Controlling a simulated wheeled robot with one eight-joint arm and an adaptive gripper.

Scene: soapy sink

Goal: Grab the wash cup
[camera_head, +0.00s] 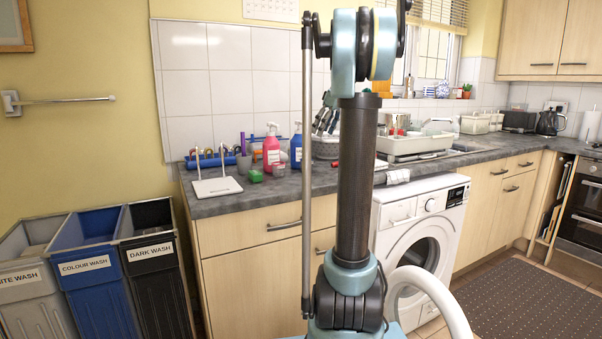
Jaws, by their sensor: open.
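My gripper (325,126) shows partly behind my arm, with its dark fingers open and pointing down. It appears above or in front of a grey basket (326,151) on the worktop; the exact gap is unclear. I cannot clearly identify the wash cup. A small grey cup-like holder (243,167) with a purple item upright in it stands left of the pink bottle. My arm hides part of the worktop and the area left of the sink.
A pink bottle (271,149) and blue bottle (297,148) stand near a green sponge-like item (255,176). A white pegged stand (216,186) sits at the worktop's left end. A dish rack (414,145) is by the sink. Wash bins (85,262) stand left; a washing machine (425,220) is below.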

